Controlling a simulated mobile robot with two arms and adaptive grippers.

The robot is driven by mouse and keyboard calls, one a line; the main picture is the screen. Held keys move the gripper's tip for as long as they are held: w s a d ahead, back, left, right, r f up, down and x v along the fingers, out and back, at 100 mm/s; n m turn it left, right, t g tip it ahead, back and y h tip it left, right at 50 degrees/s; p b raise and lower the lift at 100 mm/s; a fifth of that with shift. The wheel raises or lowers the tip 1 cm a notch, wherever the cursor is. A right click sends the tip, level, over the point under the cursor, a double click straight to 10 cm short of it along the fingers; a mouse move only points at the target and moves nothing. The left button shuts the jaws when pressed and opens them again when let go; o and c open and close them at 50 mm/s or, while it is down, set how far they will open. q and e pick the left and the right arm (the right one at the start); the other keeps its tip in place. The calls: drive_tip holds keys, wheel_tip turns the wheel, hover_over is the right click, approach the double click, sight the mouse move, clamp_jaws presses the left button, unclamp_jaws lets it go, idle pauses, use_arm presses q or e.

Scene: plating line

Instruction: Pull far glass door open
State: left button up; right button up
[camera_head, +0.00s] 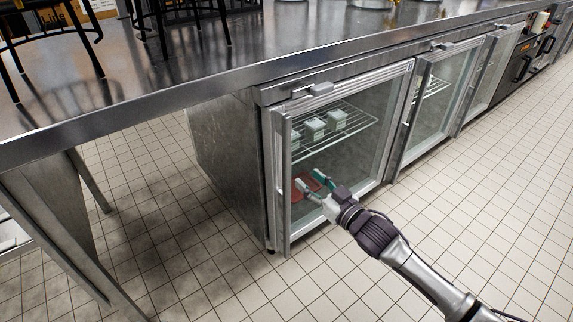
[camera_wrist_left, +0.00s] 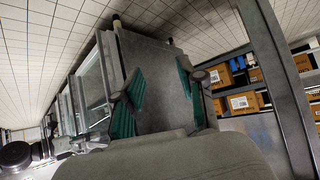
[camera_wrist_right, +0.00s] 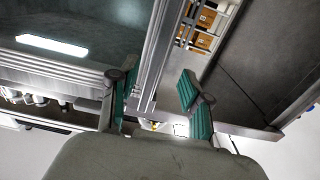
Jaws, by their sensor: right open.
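A row of glass doors with metal frames runs under the counter in the head view. The nearest glass door (camera_head: 365,140) has a tall vertical bar (camera_head: 284,185) along its left edge. A second glass door (camera_head: 437,100) and a third glass door (camera_head: 490,72) stand farther right. My right gripper (camera_head: 311,182) is open and empty in front of the nearest door's lower left, just right of the bar. In the right wrist view, a metal frame edge (camera_wrist_right: 160,50) shows between its spread teal fingers; contact cannot be told. My left gripper (camera_wrist_left: 157,92) is open and empty in its wrist view.
The steel counter (camera_head: 190,70) overhangs the cabinet. White containers (camera_head: 315,128) sit on a wire shelf inside the nearest door. The tiled floor (camera_head: 480,190) in front is clear. Boxes (camera_wrist_left: 243,103) fill shelves at the right of the left wrist view.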

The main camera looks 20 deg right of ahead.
sight(289, 163)
drive_tip(key=b+x, duration=0.2)
drive_tip(key=x, duration=0.7)
drive_tip(key=shift+w+a+f, duration=0.1)
drive_tip(key=shift+w+f, duration=0.05)
drive_tip(key=shift+w, duration=0.2)
use_arm(q)
drive_tip(key=w+d+r+t+h, duration=0.2)
drive_tip(key=w+r+t, duration=0.4)
drive_tip(key=r, duration=0.3)
drive_tip(key=shift+d+r+t, duration=0.25)
drive_tip(key=shift+d+t, duration=0.25)
drive_tip(key=shift+t, duration=0.1)
use_arm(e)
drive_tip(key=shift+w+a, duration=0.15)
drive_tip(key=shift+w, duration=0.25)
clamp_jaws()
